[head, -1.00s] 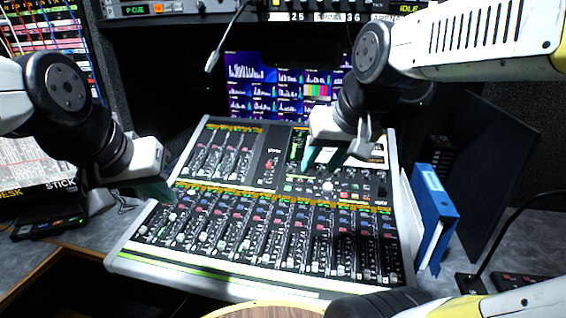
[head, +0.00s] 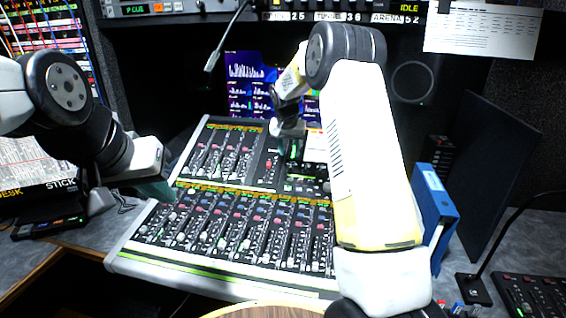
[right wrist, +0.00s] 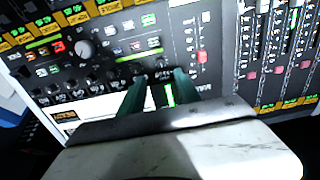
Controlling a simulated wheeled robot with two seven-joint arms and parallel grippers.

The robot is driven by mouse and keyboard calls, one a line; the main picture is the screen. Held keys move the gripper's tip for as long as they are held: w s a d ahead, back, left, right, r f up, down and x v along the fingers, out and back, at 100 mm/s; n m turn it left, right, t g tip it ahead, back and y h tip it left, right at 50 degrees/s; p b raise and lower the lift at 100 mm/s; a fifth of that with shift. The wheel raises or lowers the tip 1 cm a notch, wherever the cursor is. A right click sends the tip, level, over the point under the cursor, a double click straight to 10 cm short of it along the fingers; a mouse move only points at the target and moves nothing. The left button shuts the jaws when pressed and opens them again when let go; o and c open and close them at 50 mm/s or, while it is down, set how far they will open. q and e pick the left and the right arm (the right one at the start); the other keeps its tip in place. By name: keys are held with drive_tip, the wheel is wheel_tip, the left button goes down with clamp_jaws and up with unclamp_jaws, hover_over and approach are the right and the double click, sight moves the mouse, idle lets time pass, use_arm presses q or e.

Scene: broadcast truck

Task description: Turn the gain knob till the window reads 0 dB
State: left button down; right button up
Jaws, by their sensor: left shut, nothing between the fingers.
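The mixing console (head: 150,262) lies in front of me in the head view. My right gripper (head: 290,152) is over its upper middle section, and its arm covers much of the console's right half. In the right wrist view my right gripper (right wrist: 160,76) has its two teal fingers apart, with tips close to a row of small dark knobs. I cannot tell whether they touch one, or which is the gain knob. A larger grey knob (right wrist: 85,48) stands clear of the fingers. A green-lit strip (right wrist: 168,95) shows between the fingers; no reading is legible. My left gripper (head: 158,190) is shut over the console's left edge.
Several faders fill the console's front, and a red fader cap (right wrist: 203,57) stands beside the right fingers. Monitors (head: 245,85) stand behind. A blue binder (head: 436,205) is at the right, close to my right arm. A gooseneck microphone (head: 212,60) hangs at the back.

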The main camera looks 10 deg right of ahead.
sight(290, 167)
drive_tip(key=x, duration=0.9)
drive_tip(key=shift+w+a, duration=0.1)
drive_tip(key=shift+w, duration=0.05)
clamp_jaws()
